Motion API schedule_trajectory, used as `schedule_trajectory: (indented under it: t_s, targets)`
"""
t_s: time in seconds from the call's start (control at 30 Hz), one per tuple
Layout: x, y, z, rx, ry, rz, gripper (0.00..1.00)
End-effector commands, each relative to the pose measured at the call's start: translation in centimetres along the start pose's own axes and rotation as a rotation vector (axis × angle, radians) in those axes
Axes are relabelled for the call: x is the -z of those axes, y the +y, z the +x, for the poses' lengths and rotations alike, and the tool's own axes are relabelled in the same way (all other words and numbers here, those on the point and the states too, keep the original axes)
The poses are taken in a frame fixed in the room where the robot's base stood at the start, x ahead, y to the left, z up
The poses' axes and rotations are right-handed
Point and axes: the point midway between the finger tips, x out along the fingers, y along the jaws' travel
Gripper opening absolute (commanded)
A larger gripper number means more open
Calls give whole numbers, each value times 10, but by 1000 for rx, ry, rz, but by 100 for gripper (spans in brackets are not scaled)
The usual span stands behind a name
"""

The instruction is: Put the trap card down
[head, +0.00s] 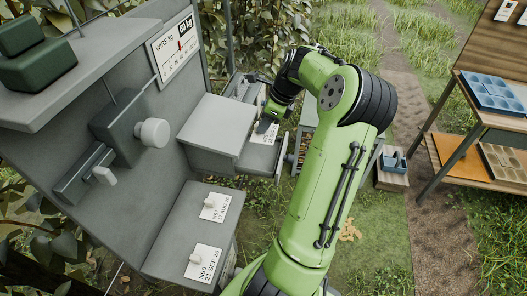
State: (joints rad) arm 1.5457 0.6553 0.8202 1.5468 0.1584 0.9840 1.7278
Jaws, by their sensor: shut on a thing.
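A white trap card (264,139) with dark print shows just under my gripper (263,125), over the grey tray-like ledge (262,158) beside a grey box. My gripper points down and is shut on the card. The arm's end hides part of the card. I cannot tell whether the card touches the ledge. Two more white cards, one marked N67 (222,214) and one marked N90 (209,256), each with a small pale knob, lie on the lower grey shelf (180,232).
The grey box (215,125) stands close left of my gripper. A grey panel carries a WIRE kg scale (174,47) and a pale round knob (153,132). At the right is a wooden rack with a blue tray (490,92). A small box (392,167) sits on the ground.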

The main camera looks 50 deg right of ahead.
Motion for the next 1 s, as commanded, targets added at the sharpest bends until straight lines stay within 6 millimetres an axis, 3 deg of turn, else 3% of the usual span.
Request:
schedule_trajectory:
  t_s: [0.03,0.1,0.47,0.87,0.9,1.0]
  targets:
    - [8,1,18,-6,0,1,0]
    - [14,1,35,-5,0,1,0]
    - [39,1,94,-3,0,0,0]
    - [41,0,100,0,0,0,0]
    - [41,0,100,1,0,-1,20]
    - [41,0,100,0,0,0,35]
